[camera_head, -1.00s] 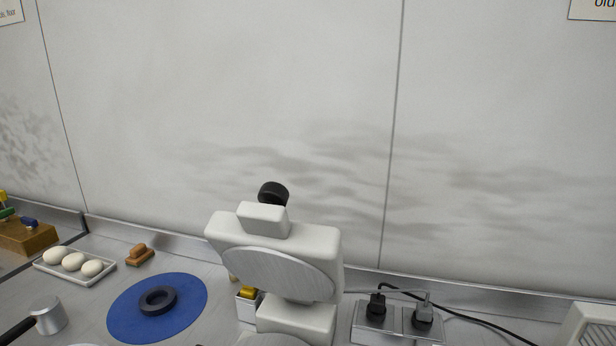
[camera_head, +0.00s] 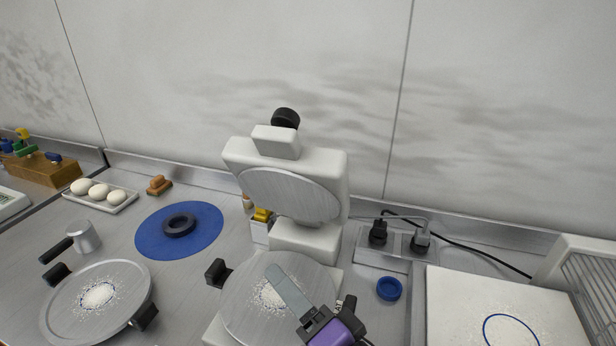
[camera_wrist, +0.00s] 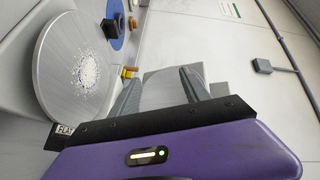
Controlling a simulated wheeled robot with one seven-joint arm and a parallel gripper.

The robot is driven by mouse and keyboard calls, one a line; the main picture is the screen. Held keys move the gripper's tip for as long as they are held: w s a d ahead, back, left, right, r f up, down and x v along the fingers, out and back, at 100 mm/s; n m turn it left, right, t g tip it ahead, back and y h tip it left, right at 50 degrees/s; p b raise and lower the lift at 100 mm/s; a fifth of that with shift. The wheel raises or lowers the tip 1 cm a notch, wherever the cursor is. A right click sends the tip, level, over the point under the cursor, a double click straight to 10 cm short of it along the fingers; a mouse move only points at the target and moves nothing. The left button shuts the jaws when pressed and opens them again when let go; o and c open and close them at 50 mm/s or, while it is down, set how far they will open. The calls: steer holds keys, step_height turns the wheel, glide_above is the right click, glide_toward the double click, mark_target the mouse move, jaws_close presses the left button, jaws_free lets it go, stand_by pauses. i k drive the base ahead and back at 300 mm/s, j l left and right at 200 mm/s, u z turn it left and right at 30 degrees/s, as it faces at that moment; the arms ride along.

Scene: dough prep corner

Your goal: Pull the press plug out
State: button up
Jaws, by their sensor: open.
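The white dough press (camera_head: 325,170) stands at the middle with its round upper plate raised. Behind it to the right is a socket block (camera_head: 368,260) with two dark plugs in it, a left plug (camera_head: 377,234) and a right plug (camera_head: 420,242). A grey cord runs from beside the press towards the right plug; a black cord runs off right from near the left plug. My gripper (camera_head: 312,288) is open and empty over the floured lower plate (camera_head: 245,300), in front of the socket block and apart from both plugs. In the wrist view my gripper (camera_wrist: 158,82) shows spread fingers; I cannot make out the plugs there.
A blue ring (camera_head: 389,288) lies before the sockets. A white board (camera_head: 460,310) and a wire rack (camera_head: 590,280) are at right. A blue mat (camera_head: 150,235), an egg tray (camera_head: 118,208) and a round pan (camera_head: 70,310) are at left. The wall is close behind.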

mark_target(422, 240)
steer(key=i+l, duration=0.25)
steer(key=i, duration=0.25)
steer(key=i+l, duration=0.2)
steer(key=i, duration=0.25)
